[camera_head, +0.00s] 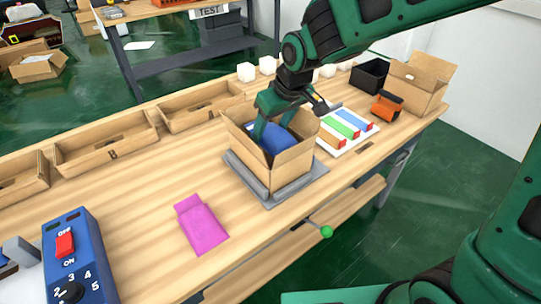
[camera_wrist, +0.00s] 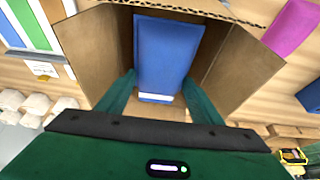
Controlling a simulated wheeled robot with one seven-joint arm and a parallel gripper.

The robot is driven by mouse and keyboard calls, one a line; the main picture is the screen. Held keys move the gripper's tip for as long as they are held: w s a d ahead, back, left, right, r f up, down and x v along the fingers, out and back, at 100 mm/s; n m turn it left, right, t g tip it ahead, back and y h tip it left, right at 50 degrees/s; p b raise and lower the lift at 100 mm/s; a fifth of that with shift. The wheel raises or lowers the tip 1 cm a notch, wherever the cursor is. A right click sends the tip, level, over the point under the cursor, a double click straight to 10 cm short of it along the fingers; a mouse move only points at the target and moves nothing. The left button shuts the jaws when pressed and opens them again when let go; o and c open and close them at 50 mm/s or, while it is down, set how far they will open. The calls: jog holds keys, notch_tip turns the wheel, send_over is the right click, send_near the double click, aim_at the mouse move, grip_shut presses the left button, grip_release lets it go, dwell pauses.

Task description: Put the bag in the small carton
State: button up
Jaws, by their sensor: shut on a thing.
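The blue bag (camera_head: 279,139) is inside the open brown carton (camera_head: 288,173) in the middle of the table. In the wrist view the bag (camera_wrist: 168,50) lies between my two green fingers, with cardboard walls around it. My gripper (camera_head: 273,132) reaches down through the carton's open top and is shut on the bag. The carton wall (camera_wrist: 96,50) hides the bag's lower part in the head view, so I cannot tell whether it touches the carton floor.
The carton stands on a grey pad (camera_head: 240,174). A pink bag (camera_head: 202,225) lies left of it, and a blue switch box (camera_head: 80,250) stands at the near left. Wooden trays (camera_head: 108,144) line the back. Another open carton (camera_head: 421,78) stands at the right.

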aim_at(282, 137)
notch_tip(282, 137, down, 11)
jog(key=shift+s+a+r, duration=0.1)
jog(key=shift+r, duration=0.1)
dwell(0.3)
jog(key=o, duration=1.2)
jog(key=shift+r, duration=0.1)
jog(key=v, duration=1.2)
